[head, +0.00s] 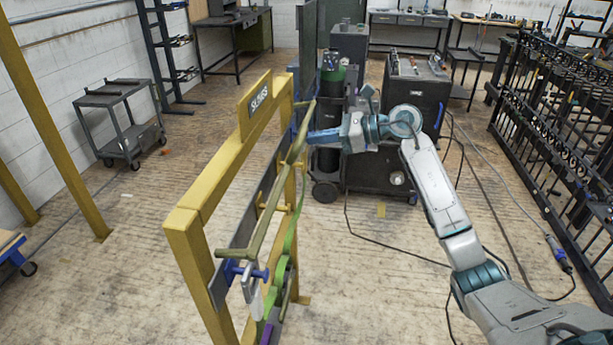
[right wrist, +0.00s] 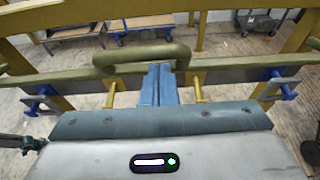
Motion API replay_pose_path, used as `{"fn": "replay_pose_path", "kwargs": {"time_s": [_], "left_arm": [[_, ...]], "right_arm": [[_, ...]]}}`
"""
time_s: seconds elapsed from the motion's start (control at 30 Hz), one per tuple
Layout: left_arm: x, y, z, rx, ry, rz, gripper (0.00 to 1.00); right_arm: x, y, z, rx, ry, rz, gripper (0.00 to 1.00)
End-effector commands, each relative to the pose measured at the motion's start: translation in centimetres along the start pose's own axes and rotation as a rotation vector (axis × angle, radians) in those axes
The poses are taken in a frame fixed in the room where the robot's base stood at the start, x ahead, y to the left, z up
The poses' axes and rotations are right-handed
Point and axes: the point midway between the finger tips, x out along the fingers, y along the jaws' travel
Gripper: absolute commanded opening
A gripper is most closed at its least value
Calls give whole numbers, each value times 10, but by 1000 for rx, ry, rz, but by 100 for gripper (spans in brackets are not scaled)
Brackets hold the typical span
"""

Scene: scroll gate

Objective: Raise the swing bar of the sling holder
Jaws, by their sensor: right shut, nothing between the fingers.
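The sling holder is a yellow frame (head: 205,205) with a SLINGS sign (head: 260,98). Its olive swing bar (head: 262,218) runs along the front; it also shows in the right wrist view (right wrist: 225,72). A looped handle (head: 297,147) is on the bar, and its arch shows in the right wrist view (right wrist: 128,53). My right gripper (head: 311,137) is shut and empty. Its blue fingertips (right wrist: 158,70) are at the handle loop, overlapping its opening in the picture; contact is unclear. Brackets with blue pins (head: 247,271) sit near the bar's ends.
Green slings (head: 280,270) hang below the bar. Cables lie on the floor. A grey cart (head: 120,120) stands at left; black railings (head: 560,130) stand at right.

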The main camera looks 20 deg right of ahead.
Motion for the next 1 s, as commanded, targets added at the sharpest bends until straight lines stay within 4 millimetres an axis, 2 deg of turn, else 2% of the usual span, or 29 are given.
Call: {"fn": "replay_pose_path", "kwargs": {"time_s": [0.27, 0.4, 0.7, 1.0], "left_arm": [[-8, -8, -4, 3, 5, -7, 36], [-10, -8, -4, 3, 4, -8, 36], [-9, -8, -2, 3, 1, -8, 36], [-8, -8, -1, 3, 0, -8, 36]], "right_arm": [[8, 1, 34, 1, -7, 4, 0], [14, 0, 50, -1, 119, 3, 0], [27, 0, 67, 2, 128, 4, 0], [34, 0, 74, 3, 129, 4, 0]]}}
